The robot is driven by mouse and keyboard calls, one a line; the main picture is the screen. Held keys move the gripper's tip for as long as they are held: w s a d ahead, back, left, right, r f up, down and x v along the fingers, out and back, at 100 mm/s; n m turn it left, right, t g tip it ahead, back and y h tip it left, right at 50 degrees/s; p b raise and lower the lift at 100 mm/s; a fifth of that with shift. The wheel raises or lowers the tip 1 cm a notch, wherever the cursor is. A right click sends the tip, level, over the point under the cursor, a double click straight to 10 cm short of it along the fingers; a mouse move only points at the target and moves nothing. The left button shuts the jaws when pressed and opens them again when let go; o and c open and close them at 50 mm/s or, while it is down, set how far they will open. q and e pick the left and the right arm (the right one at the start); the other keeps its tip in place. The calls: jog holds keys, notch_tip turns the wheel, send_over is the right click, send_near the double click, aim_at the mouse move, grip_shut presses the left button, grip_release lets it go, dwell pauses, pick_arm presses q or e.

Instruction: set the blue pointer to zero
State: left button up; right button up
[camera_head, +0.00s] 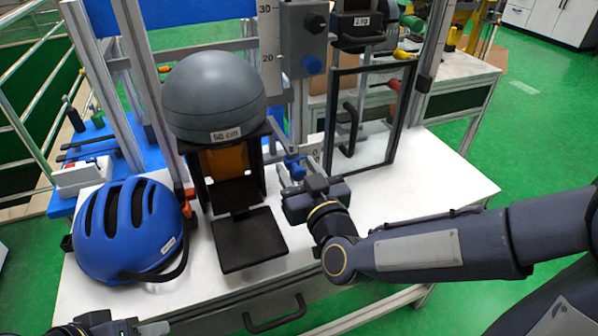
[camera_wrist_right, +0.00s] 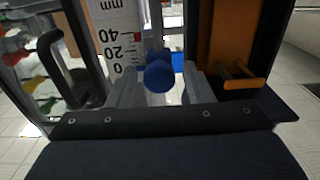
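The blue pointer with its round knob (camera_wrist_right: 160,76) is in the middle of the right wrist view. Its blue edge lies beside the low end of a white millimetre scale (camera_wrist_right: 114,45), near the 0; I cannot tell the exact reading. In the head view, the knob (camera_head: 296,169) shows small and partly hidden behind my right gripper (camera_head: 290,184). The gripper's two fingers (camera_wrist_right: 161,91) are apart, one on each side of the knob; I cannot tell if they touch it. My left gripper (camera_head: 140,329) is only partly visible at the bottom left edge.
A grey ball (camera_head: 214,92) sits on a black stand left of the gripper. A blue helmet (camera_head: 128,230) lies on the white bench (camera_head: 440,186). A clear framed panel (camera_head: 372,120) stands behind right. The bench's right side is clear.

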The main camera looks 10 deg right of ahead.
jog(key=v, duration=0.7)
jog(key=shift+s+p, duration=0.4)
jog(key=s+d+f+m+g, duration=0.2)
jog(key=s+d+f+g, duration=0.2)
jog(key=s+d+g, duration=0.3)
jog(key=s+d+f+m+g, duration=0.3)
jog(key=s+d+f+g, duration=0.15)
jog(key=s, duration=0.45)
notch_tip(320, 180, up, 23)
jog(key=p, duration=2.2)
jog(key=shift+f+n+h+p, duration=0.15)
jog(key=shift+n+h+p, duration=0.15)
jog(key=shift+p, duration=0.1)
